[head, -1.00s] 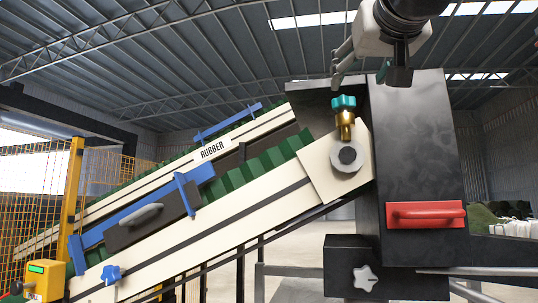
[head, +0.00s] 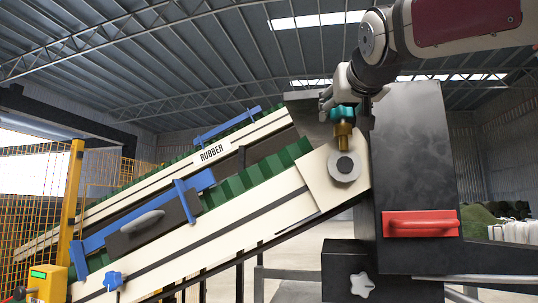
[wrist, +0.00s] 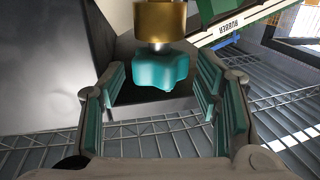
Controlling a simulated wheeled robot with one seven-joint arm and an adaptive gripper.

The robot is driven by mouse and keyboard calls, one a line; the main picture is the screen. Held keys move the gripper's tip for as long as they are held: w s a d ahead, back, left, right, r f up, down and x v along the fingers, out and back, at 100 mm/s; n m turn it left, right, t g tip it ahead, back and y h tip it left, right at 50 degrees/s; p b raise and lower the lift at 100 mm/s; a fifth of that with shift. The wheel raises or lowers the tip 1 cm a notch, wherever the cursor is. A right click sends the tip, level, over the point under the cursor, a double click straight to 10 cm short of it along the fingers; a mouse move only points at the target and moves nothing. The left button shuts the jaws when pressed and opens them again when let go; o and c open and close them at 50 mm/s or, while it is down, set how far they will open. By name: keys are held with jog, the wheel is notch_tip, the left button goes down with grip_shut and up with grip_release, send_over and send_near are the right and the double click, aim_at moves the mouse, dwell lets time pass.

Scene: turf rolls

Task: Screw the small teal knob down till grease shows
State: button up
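The small teal knob (head: 342,113) sits on top of a brass grease cup (head: 343,130), above the round grey bearing at the conveyor's upper end. In the wrist view the teal knob (wrist: 160,68) hangs below the brass cup (wrist: 160,18), with a short pale stem between them. My gripper (head: 346,106) points down from above the knob. In the wrist view my gripper (wrist: 160,88) is open, with teal-padded fingers on both sides of the knob and visible gaps to it. No grease shows.
A black housing (head: 413,150) with a red handle (head: 421,223) stands close to the right of the knob. The inclined conveyor (head: 225,213) with green cleats runs down to the left. A blue star knob (head: 113,281) and a white star knob (head: 363,284) sit lower down.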

jog(key=c, duration=0.9)
jog(key=shift+c, duration=0.2)
jog(key=shift+w+f+m+h+b, duration=0.1)
jog(key=shift+m+h+b, duration=0.2)
jog(key=shift+h+b, duration=0.35)
jog(key=m+g+h+b, duration=0.1)
jog(key=m+h+b, duration=0.1)
jog(key=h, duration=0.1)
jog(key=shift+a, duration=0.15)
jog(key=m+g+h, duration=0.1)
jog(key=m+h, duration=0.1)
jog(key=h, duration=0.1)
jog(key=shift+a, duration=0.2)
jog(key=shift+a+m+g+h+p, duration=0.15)
jog(key=shift+m+g+h+p, duration=0.75)
jog(key=shift+m+h+p, duration=0.15)
jog(key=m+g+h+p, duration=0.2)
jog(key=shift+w+h+p, duration=0.15)
jog(key=shift+h+p, duration=0.15)
jog(key=shift+m+g+h+p, duration=0.3)
jog(key=shift+m+g, duration=0.05)
jog(key=shift+g, duration=0.25)
